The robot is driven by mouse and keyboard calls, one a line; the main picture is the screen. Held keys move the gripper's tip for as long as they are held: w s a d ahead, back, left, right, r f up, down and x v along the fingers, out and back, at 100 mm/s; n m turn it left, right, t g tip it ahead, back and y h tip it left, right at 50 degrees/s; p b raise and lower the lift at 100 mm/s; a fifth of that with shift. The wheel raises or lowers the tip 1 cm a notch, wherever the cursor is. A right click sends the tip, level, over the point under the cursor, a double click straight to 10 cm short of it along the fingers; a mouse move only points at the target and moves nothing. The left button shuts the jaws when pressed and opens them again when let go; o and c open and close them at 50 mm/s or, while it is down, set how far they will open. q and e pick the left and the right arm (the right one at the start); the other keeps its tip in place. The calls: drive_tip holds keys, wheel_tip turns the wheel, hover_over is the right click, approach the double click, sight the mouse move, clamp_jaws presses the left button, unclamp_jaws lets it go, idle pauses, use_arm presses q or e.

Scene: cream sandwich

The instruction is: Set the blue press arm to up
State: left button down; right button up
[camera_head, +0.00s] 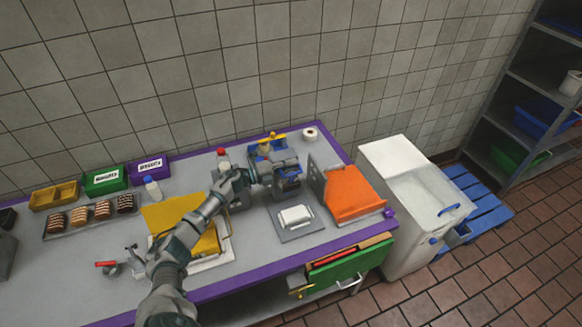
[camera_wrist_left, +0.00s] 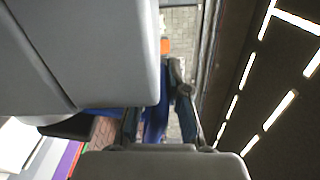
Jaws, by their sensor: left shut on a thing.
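The press (camera_head: 262,149), blue with yellow parts on top, stands at the back of the grey table in the head view. My left gripper (camera_head: 287,178) is at its front right and partly covers it. In the left wrist view a blue bar, which looks like the blue press arm (camera_wrist_left: 155,118), lies between the two fingers of my left gripper (camera_wrist_left: 158,110). The gripper is shut on it. The arm's exact angle is hard to tell, as my gripper hides much of it. My right gripper is not in view.
A grey board with a white block (camera_head: 295,215) lies in front of the press. An orange board (camera_head: 353,193) on a grey stand is to the right. A yellow sheet (camera_head: 170,214) lies left. A red-capped bottle (camera_head: 222,157) and a white roll (camera_head: 310,134) stand nearby.

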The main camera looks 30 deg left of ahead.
use_arm(q)
drive_tip(key=shift+f, duration=0.25)
drive_tip(key=c, duration=1.3)
unclamp_jaws()
drive_tip(key=shift+c, duration=0.2)
drive_tip(key=shift+o, duration=0.8)
drive_tip(key=shift+a, duration=0.1)
drive_tip(key=shift+r, duration=0.1)
drive_tip(key=v, duration=1.2)
drive_tip(key=shift+w+a, duration=0.1)
